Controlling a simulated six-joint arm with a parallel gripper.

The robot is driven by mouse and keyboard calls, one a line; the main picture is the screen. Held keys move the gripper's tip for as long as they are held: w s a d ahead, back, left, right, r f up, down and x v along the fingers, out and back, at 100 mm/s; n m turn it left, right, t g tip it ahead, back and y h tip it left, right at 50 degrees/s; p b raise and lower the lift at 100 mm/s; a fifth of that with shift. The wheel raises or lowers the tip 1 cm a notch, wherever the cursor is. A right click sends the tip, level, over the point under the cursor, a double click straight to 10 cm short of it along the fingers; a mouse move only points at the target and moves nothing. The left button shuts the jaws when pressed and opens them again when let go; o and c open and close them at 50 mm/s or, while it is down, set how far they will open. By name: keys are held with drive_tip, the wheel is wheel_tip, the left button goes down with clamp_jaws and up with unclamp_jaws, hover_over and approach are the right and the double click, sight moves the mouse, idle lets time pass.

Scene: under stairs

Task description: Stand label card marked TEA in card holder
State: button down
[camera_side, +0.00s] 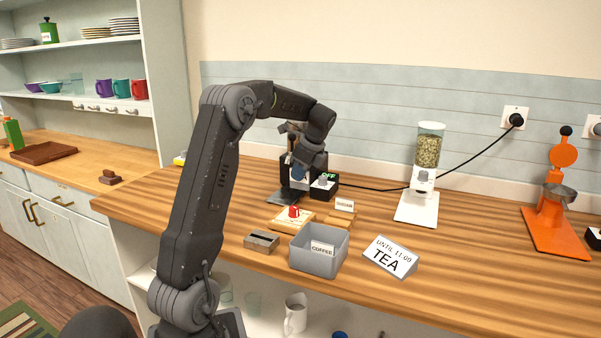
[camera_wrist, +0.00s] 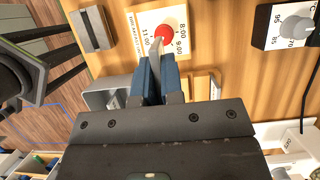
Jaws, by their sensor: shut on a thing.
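My gripper (camera_wrist: 155,66) is shut, with its blue fingers around a thin pale card (camera_wrist: 157,52) seen edge-on; its marking does not show. The gripper hangs above the counter, and in the wrist view the card's end overlaps the red knob; whether they touch is unclear. In the side view the gripper (camera_side: 298,181) is dark and the held card is hard to make out. The card holder (camera_side: 261,242), a low grey block with a slot, sits left of the bin and looks empty; it also shows in the wrist view (camera_wrist: 91,28).
A board with the red knob (camera_side: 293,212) lies behind the grey bin (camera_side: 303,262), which holds a COFFEE card (camera_side: 321,249). A SUGAR card (camera_side: 345,204) stands behind it. A TEA sign (camera_side: 390,257) stands right. A black dial box (camera_side: 323,187) and dispenser (camera_side: 424,170) stand behind.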

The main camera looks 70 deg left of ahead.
drive_tip(key=s+d+f, duration=0.2)
drive_tip(key=s+d, duration=0.1)
drive_tip(key=s, duration=0.4)
drive_tip(key=s+d+f, duration=0.2)
drive_tip(key=s+d, duration=0.1)
drive_tip(key=s, duration=0.3)
drive_tip(key=shift+s+d+f, duration=0.1)
drive_tip(key=shift+f, duration=2)
drive_tip(key=shift+f, duration=1.4)
drive_tip(key=c, duration=0.7)
unclamp_jaws()
wheel_tip(320, 180, up, 6)
idle(0.5)
